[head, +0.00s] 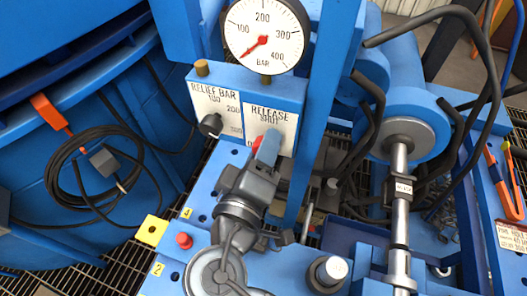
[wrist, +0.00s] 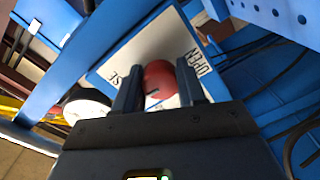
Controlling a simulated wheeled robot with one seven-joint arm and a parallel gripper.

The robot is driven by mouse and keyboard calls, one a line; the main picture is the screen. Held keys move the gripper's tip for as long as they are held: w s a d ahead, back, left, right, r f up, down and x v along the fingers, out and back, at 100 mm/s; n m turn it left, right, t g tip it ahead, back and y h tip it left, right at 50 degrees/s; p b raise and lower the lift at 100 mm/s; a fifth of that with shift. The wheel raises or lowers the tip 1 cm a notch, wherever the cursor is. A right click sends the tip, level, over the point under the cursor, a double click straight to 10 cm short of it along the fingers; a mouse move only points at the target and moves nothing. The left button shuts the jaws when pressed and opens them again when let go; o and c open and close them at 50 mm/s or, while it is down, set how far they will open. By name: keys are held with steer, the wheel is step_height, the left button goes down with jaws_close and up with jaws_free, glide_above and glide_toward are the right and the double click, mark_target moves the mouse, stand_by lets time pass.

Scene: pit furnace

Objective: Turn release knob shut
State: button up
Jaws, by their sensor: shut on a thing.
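The release knob is red and round. In the wrist view the release knob (wrist: 160,82) sits between my two dark fingers, in front of a white plate with "OPEN" to its right and part of a word to its left. A short dark mark shows on its face. My gripper (wrist: 160,92) is shut on it. In the head view my gripper (head: 264,148) reaches up to the white release plate (head: 283,122), marked "RELEASE" and "SHUT". Only a red edge of the knob (head: 256,142) shows there; my gripper hides the rest and the plate's lower part.
A black relief knob (head: 211,125) stands close to the left of my gripper on the relief bar plate (head: 215,100). A pressure gauge (head: 264,38) is above, its red needle low. A blue post (head: 325,100) rises close on the right. Black hoses (head: 440,12) hang further right.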

steer(key=shift+f, duration=0.2)
steer(key=o, duration=1.1)
steer(key=shift+r, duration=0.1)
steer(key=shift+c, duration=0.2)
steer(key=v, duration=0.7)
steer(key=shift+s, duration=0.4)
steer(key=shift+a, duration=0.1)
